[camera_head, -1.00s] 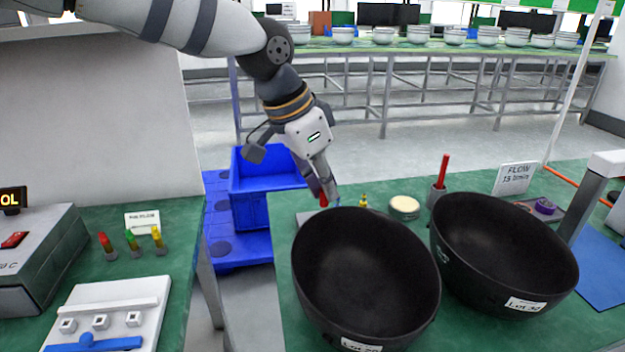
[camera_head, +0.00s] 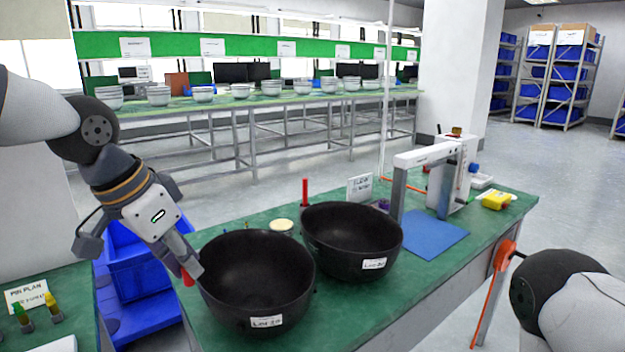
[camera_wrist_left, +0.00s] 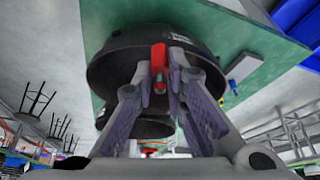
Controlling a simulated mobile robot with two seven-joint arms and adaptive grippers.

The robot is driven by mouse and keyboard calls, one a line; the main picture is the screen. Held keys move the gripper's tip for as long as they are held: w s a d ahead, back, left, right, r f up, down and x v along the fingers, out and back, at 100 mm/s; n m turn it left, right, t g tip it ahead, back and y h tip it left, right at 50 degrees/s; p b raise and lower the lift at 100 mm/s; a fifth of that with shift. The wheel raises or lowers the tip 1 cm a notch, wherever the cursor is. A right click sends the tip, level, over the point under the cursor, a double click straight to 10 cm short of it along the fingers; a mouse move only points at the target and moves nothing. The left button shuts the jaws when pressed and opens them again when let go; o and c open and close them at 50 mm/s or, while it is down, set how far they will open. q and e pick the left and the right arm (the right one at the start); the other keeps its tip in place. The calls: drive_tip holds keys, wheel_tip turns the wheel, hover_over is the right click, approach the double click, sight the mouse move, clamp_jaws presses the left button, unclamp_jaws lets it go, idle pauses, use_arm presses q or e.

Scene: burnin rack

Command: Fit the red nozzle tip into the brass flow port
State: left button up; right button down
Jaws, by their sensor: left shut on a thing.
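My left gripper (camera_head: 192,262) is shut on the red nozzle tip (camera_head: 187,277), which shows just below the fingers beside the left rim of the nearer black bowl (camera_head: 256,290). In the left wrist view the red nozzle tip (camera_wrist_left: 158,57) sits between the two fingertips (camera_wrist_left: 160,78). I cannot make out the brass flow port in the head view; the bowls cover part of the bench. A small yellow thing (camera_wrist_left: 233,88) shows in the left wrist view, too small to identify. My right gripper is out of view.
A second black bowl (camera_head: 352,240) stands right of the first. Behind them are a red post (camera_head: 305,191), a round pale lid (camera_head: 281,226) and a sign (camera_head: 360,187). A blue mat (camera_head: 432,236) lies beside a grey frame. A blue crate (camera_head: 135,262) stands left of the bench.

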use_arm(q)
drive_tip(key=s+f+n+y, duration=0.2)
drive_tip(key=s+f+n, duration=0.4)
drive_tip(key=f, duration=0.5)
drive_tip(key=shift+d+n+t+y, duration=0.3)
drive_tip(key=shift+d+n+t, duration=0.1)
drive_tip(key=shift+n, duration=0.1)
drive_tip(key=shift+r, duration=0.15)
